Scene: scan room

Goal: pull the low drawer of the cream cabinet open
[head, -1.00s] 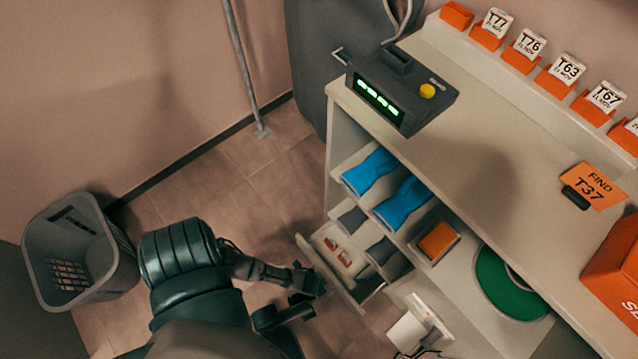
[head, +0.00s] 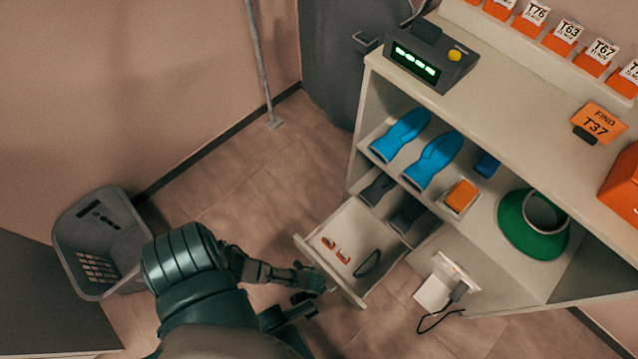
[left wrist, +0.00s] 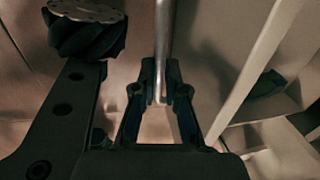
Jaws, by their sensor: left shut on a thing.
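The cream cabinet (head: 520,125) stands at the right in the head view. Its low drawer (head: 326,270) is pulled well out, with its floor showing. Small orange-and-white items (head: 343,257) and a dark loop (head: 369,264) lie inside. My left gripper (head: 318,282) is at the drawer's front. In the left wrist view, the left gripper (left wrist: 160,95) is shut on a metal bar handle (left wrist: 163,45), with the fingers on either side of it. The handle is hidden in the head view.
A grey basket (head: 100,245) stands on the floor at the left. A white box with a cable (head: 434,292) is right of the drawer. A device with a green display (head: 432,60) sits on the cabinet top.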

